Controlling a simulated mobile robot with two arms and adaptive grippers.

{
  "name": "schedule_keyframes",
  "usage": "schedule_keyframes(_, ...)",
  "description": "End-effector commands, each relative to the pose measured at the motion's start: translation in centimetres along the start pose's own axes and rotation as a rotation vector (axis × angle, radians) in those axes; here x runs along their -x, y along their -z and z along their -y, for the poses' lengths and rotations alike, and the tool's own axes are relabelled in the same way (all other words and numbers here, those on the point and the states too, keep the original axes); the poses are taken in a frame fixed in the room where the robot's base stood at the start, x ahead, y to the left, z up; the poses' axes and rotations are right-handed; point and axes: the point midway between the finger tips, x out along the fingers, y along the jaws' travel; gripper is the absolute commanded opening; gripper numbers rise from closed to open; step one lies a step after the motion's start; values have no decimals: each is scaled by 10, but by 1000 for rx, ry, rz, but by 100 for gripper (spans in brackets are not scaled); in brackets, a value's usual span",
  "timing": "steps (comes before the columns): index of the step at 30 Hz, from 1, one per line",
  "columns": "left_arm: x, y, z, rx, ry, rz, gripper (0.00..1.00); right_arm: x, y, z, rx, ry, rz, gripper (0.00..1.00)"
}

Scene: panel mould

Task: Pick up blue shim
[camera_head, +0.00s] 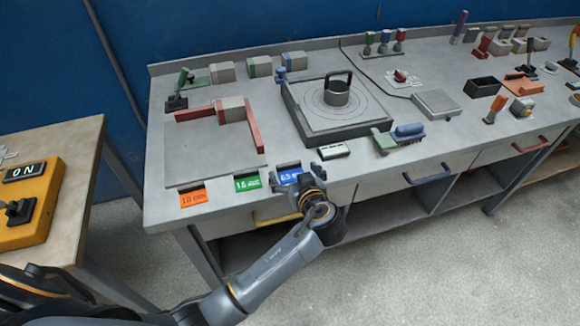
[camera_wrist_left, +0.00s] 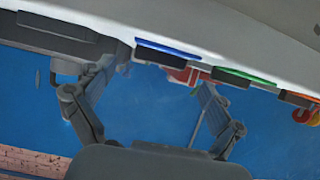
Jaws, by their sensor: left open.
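The blue shim (camera_head: 290,177), with a white printed label, is at the front edge of the grey bench, right of the green shim (camera_head: 247,183) and the orange shim (camera_head: 193,198). My left gripper (camera_head: 298,182) is at the bench edge close by the blue shim and partly covers its lower right. In the left wrist view my gripper (camera_wrist_left: 155,78) has its two fingers spread with nothing between them. The blue shim (camera_wrist_left: 168,48) shows there as a thin strip beyond the fingertips. I cannot tell if a finger touches it. My right gripper is not in view.
A white-faced display (camera_head: 334,151) and a green and blue tool (camera_head: 400,136) lie right of the shim. A flat grey plate with red bars (camera_head: 250,125) is at left.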

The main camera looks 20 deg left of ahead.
Motion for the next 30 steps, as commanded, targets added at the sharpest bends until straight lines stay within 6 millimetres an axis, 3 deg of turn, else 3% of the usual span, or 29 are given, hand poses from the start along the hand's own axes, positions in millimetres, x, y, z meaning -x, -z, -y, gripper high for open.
schedule_keyframes(2,-12,7,0,-4,3,-3,92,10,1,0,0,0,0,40)
schedule_keyframes(6,-30,4,-1,-3,1,-1,92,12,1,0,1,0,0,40)
schedule_keyframes(15,-35,2,-1,-1,-1,1,92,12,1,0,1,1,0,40)
schedule_keyframes(22,-34,2,-1,-1,-1,1,46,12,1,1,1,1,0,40)
schedule_keyframes(30,-34,2,-1,-1,-1,1,44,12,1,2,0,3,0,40)
